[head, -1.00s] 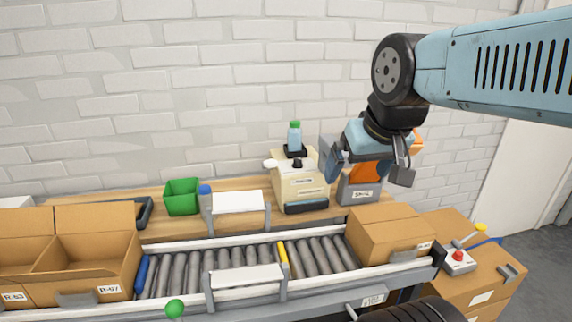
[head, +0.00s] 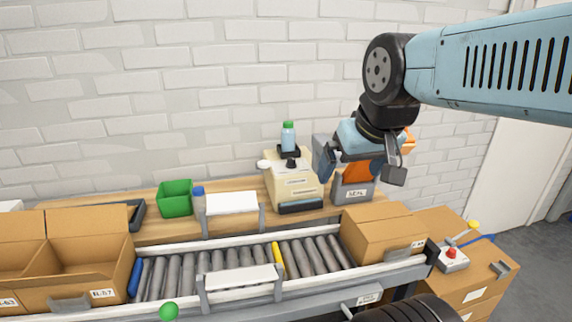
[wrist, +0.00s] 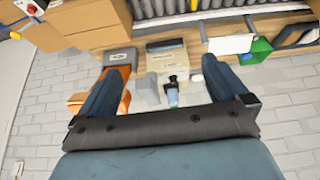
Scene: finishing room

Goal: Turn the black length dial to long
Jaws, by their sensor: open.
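The black length dial (head: 291,163) sits on top of the cream machine (head: 296,184) on the wooden bench. A pale blue bottle with a green cap (head: 288,136) stands on a black base just behind it. My gripper (head: 359,172) is open and empty, to the right of the machine, in front of the grey and orange "SEAL" unit in the picture. In the wrist view the cream machine (wrist: 166,60) lies between the spread fingers of my gripper (wrist: 162,70). A small black part there may be the dial; I cannot tell its pointer setting.
The seal unit (head: 353,192) stands right of the machine. A roller conveyor (head: 210,268) runs in front, with a closed carton (head: 382,234) at its right and open cartons (head: 90,255) at its left. A green bin (head: 175,199) sits on the bench. The wall is close behind.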

